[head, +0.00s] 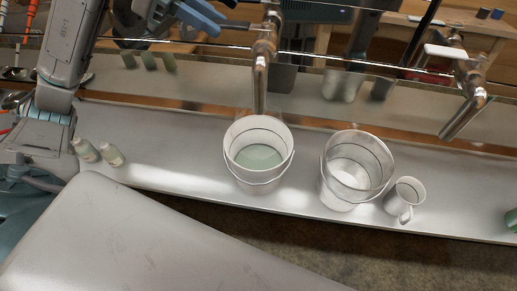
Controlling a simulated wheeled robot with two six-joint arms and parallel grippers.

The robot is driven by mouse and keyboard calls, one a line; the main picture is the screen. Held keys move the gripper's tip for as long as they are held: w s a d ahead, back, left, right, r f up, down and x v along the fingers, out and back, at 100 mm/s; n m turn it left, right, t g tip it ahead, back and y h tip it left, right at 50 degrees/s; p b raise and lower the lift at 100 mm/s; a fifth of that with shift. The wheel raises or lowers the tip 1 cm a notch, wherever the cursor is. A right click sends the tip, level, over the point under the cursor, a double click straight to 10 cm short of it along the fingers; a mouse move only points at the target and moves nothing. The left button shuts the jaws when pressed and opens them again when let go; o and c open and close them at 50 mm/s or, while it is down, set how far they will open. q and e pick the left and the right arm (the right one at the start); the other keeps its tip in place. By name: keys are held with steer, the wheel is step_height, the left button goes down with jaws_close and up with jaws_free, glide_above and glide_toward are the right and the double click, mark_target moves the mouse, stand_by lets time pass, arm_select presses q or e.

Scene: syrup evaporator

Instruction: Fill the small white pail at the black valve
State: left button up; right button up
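A white pail (258,169) with a wire handle stands upright on the metal shelf, under the spout of the left valve (261,75). Pale greenish liquid covers its bottom. A second whitish pail (352,172) stands to its right and looks empty. The right valve (467,95) has a white handle (445,52). My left gripper (215,19) is at the top, left of the left valve. A thin dark lever shows between its blue fingers and that valve. Whether the fingers are closed on it is unclear. My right gripper is out of view.
A white mug (405,200) stands right of the second pail. Two small pale bottles (98,152) stand at the left of the shelf (172,178). A green thing (512,220) shows at the right edge. The shelf between bottles and first pail is clear.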

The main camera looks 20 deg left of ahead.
arm_select(q)
steer(key=o, duration=0.6)
steer(key=shift+c, duration=0.2)
steer(key=b+v, duration=0.3)
steer(key=v, duration=0.6)
